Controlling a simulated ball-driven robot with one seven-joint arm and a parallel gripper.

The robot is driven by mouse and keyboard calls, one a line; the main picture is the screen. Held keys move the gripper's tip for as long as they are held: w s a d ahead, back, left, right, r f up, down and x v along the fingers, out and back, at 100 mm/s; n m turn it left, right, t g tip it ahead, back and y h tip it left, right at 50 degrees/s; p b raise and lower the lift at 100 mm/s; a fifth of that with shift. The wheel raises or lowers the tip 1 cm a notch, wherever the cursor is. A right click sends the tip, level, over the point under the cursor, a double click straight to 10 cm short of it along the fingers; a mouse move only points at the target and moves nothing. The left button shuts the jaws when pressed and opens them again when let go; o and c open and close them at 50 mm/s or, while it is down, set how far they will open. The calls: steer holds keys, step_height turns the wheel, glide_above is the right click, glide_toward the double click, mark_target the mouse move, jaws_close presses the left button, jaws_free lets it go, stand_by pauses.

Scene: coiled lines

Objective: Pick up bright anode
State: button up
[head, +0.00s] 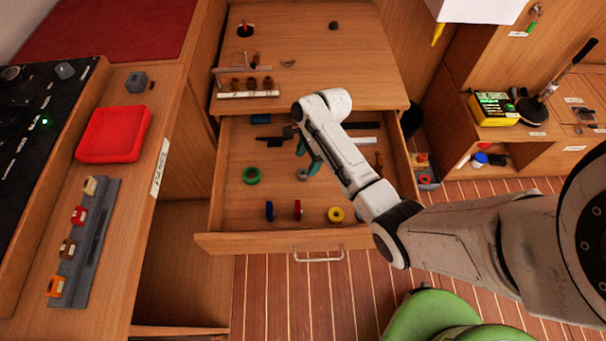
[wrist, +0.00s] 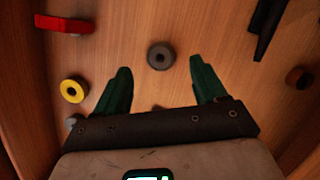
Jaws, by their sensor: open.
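A grey ring-shaped piece (wrist: 151,59), which looks like an anode, lies flat in the open drawer. It also shows in the head view (head: 303,175), just beside my fingers. A second, paler grey piece (wrist: 73,123) lies near the yellow ring in the wrist view, partly hidden by my gripper. I cannot tell for sure which one is the bright anode. My gripper (wrist: 160,67) is open and empty above the drawer. Its two green fingers point toward the grey ring, which sits between and just beyond their tips; they do not appear to touch it.
The drawer (head: 225,242) also holds a green ring (head: 251,175), a blue piece (head: 269,211), a red piece (head: 297,210), a yellow ring (head: 336,214), dark tools (wrist: 268,22) and a brown piece (wrist: 299,77). The drawer walls bound the space. A countertop overhangs its back.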

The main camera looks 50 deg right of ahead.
mark_target(304, 170)
steer(key=shift+d+b+x, duration=0.15)
steer(key=shift+b+x, duration=0.15)
steer(key=shift+x, duration=1.05)
steer(key=shift+d+b+x, duration=0.15)
steer(key=shift+b+x, duration=0.1)
steer(key=shift+x, duration=1.05)
steer(key=shift+s+f, duration=0.1)
steer(key=shift+s, duration=0.05)
steer(key=shift+c, duration=0.2)
steer(key=c, duration=1.2)
